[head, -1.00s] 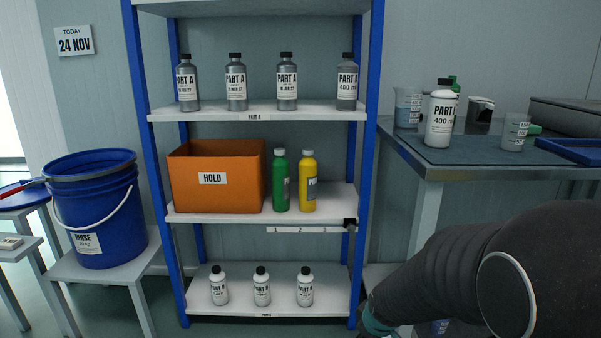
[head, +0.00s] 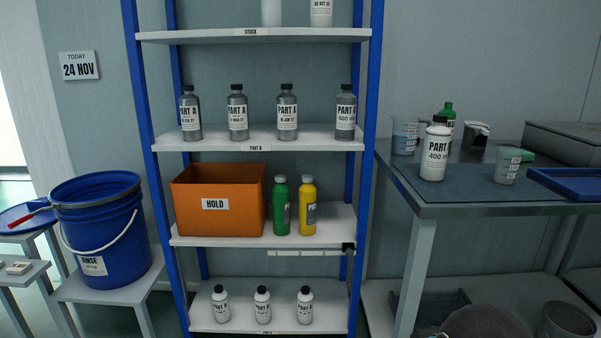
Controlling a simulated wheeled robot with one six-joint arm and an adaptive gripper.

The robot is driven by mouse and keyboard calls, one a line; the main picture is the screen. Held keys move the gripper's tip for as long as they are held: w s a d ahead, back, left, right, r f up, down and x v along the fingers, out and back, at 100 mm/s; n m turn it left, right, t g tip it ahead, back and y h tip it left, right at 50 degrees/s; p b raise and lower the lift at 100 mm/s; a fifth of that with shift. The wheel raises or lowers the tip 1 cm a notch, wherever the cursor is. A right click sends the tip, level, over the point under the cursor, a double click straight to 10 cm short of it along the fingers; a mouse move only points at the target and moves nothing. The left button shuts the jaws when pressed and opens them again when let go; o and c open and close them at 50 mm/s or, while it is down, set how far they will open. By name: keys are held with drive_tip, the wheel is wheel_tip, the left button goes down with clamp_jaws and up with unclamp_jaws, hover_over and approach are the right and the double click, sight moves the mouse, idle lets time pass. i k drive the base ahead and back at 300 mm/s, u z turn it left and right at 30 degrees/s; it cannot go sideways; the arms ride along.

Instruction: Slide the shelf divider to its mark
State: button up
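The shelf unit has a small black block (head: 348,247) at the right end of the front edge of the shelf (head: 190,241) that holds the orange bin. It looks like the divider or its slider, but it is too small to be sure. A pale strip (head: 303,253) with small marks runs along just below that edge, left of the block. The marks are too small to read. The block is at the strip's right end, next to the blue post.
An orange HOLD bin (head: 219,204), a green bottle (head: 281,206) and a yellow bottle (head: 308,206) stand on that shelf, with bare room to their right. A workbench (head: 470,211) stands at right, a blue bucket (head: 97,226) at left.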

sight(344, 245)
drive_tip(key=u, duration=1.8)
drive_tip(key=k, duration=1.3)
drive_tip(key=z, duration=1.75)
drive_tip(key=i, duration=0.5)
